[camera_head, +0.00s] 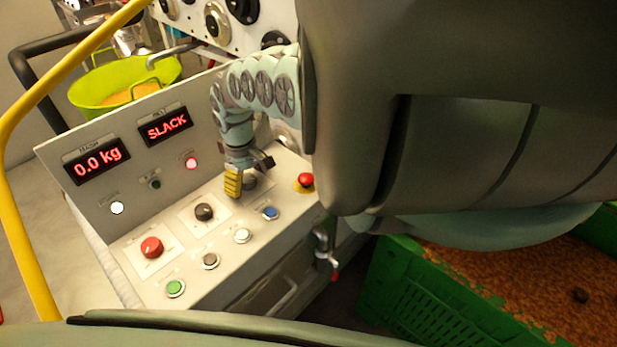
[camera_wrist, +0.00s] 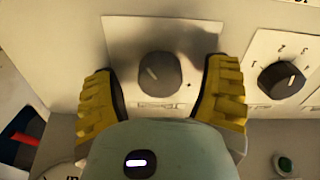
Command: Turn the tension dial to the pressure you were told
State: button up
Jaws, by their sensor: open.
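My gripper (camera_head: 248,172) is open above the far end of the sloping control panel. In the wrist view its yellow fingers stand apart on either side of a dark round dial (camera_wrist: 160,74), which has a pale pointer line and sits on a metal plate. I cannot tell whether the fingers touch it. In the head view this dial (camera_head: 251,184) is partly hidden by the fingers. A second dark dial (camera_head: 204,212) sits on a white plate beside it; the wrist view shows it with a numbered scale (camera_wrist: 281,80). One display (camera_head: 97,161) reads 0.0 kg, another (camera_head: 166,126) reads SLACK.
A red knob (camera_head: 152,247), a red mushroom button (camera_head: 305,180) and several push buttons, such as a blue one (camera_head: 270,213), surround the dials. A yellow rail (camera_head: 20,215) runs at left. A green crate (camera_head: 420,297) stands at lower right, a lime tub (camera_head: 90,92) behind.

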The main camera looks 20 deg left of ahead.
jog(key=shift+c, duration=0.3)
jog(key=c, duration=1.2)
